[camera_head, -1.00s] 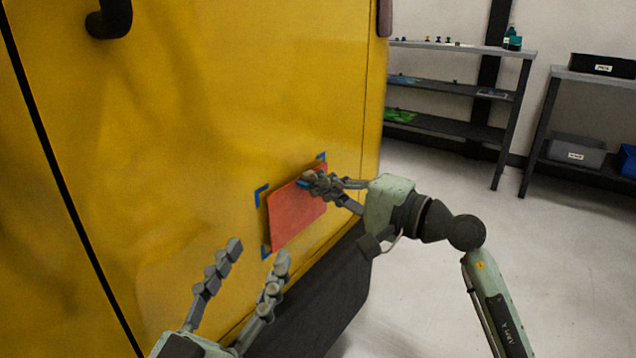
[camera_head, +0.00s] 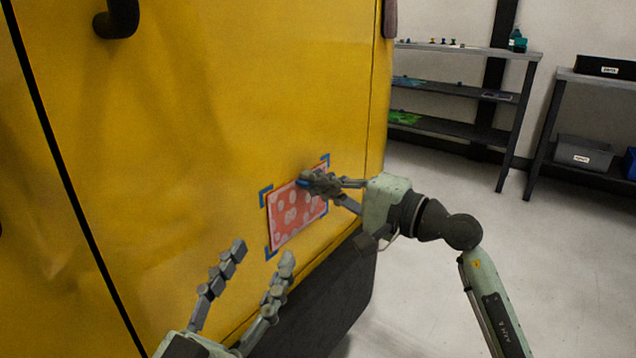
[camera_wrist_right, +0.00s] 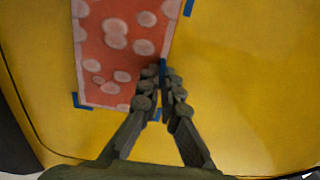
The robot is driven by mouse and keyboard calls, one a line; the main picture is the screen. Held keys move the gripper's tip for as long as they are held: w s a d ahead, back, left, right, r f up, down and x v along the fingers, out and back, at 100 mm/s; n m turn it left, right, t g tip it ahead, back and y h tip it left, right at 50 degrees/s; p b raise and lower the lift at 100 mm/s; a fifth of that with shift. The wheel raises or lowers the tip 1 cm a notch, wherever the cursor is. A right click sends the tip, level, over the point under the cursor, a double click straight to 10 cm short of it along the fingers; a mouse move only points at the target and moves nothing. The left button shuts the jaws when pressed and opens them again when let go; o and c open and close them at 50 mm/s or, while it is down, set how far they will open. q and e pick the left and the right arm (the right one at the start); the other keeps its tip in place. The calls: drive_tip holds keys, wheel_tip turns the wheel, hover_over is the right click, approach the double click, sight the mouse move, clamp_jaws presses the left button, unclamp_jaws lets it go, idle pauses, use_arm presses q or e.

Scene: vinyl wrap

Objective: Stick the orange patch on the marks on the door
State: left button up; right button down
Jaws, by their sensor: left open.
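The orange-red patch (camera_head: 295,212) lies on the yellow door (camera_head: 200,120), within the blue corner marks (camera_head: 266,195). Pale round spots cover it, also in the right wrist view (camera_wrist_right: 115,45). My right gripper (camera_head: 312,184) is at its upper right part, its fingers closed around a thin blue piece (camera_wrist_right: 162,70); they hide most of that piece and part of the patch. In the wrist view, blue marks show by the patch's corners (camera_wrist_right: 80,101). My left gripper (camera_head: 262,252) is open and empty, low and left of the patch, in front of the door.
A black handle (camera_head: 118,20) sticks out high on the door. A dark sill (camera_head: 320,295) runs below it. Shelves (camera_head: 455,125) with small items and a grey bin (camera_head: 583,153) stand at the back right. The floor between is clear.

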drive_tip(key=shift+b, duration=0.3)
idle(1.2)
drive_tip(key=c, duration=1.6)
unclamp_jaws()
drive_tip(key=shift+a, duration=0.1)
drive_tip(key=shift+c, duration=0.2)
drive_tip(key=v, duration=1.2)
